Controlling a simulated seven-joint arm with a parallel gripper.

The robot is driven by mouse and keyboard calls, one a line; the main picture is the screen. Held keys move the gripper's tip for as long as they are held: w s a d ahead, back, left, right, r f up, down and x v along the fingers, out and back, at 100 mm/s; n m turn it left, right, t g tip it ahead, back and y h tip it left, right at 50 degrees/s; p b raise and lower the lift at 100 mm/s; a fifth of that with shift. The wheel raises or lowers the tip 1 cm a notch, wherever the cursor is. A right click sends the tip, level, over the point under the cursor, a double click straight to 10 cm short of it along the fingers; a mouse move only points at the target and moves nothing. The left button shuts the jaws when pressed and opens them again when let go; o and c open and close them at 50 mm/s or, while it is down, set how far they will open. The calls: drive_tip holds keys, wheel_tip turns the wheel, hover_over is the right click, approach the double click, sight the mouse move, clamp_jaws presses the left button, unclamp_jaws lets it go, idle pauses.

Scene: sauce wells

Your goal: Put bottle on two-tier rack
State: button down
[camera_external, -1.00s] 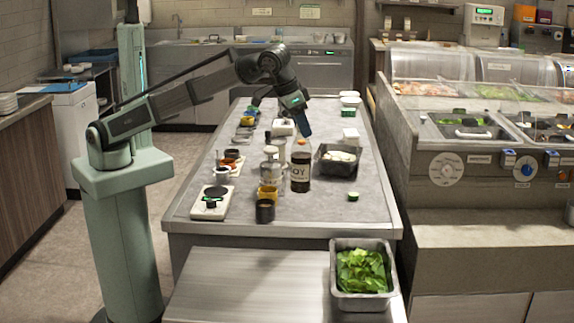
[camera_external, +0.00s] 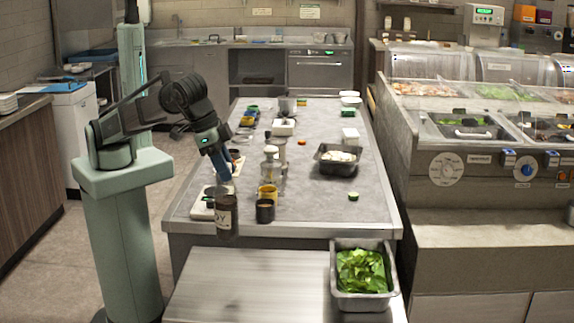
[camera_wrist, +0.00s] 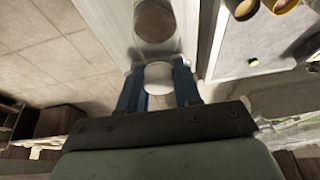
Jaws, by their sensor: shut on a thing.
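The dark soy bottle (camera_external: 227,218), with a pale label, hangs roughly upright at the front left edge of the long table. My gripper (camera_external: 222,176), with blue fingers, is shut on its top from above. In the wrist view, my gripper (camera_wrist: 158,88) has a blue finger on each side of a round white top (camera_wrist: 158,76). A brown round shape shows beyond it; I cannot tell if it is part of the bottle. I cannot make out a two-tier rack for certain in either view.
The long grey table (camera_external: 320,205) holds a yellow cup (camera_external: 268,193), a dark cup (camera_external: 265,211), a scale partly behind the bottle and a black tray (camera_external: 338,160). A lower steel counter (camera_external: 250,285) in front is mostly clear, with a pan of greens (camera_external: 361,272) at right.

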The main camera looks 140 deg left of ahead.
sight(224, 208)
drive_tip(key=shift+s+d+f, duration=0.15)
drive_tip(key=shift+d, duration=0.2)
drive_tip(key=shift+s+f, duration=0.25)
drive_tip(key=shift+s, duration=0.05)
drive_tip(key=shift+w+f, duration=0.15)
drive_tip(key=shift+f, duration=4.95)
drive_tip(key=c, duration=0.8)
unclamp_jaws()
drive_tip(key=v, duration=1.2)
drive_tip(key=shift+a, duration=0.1)
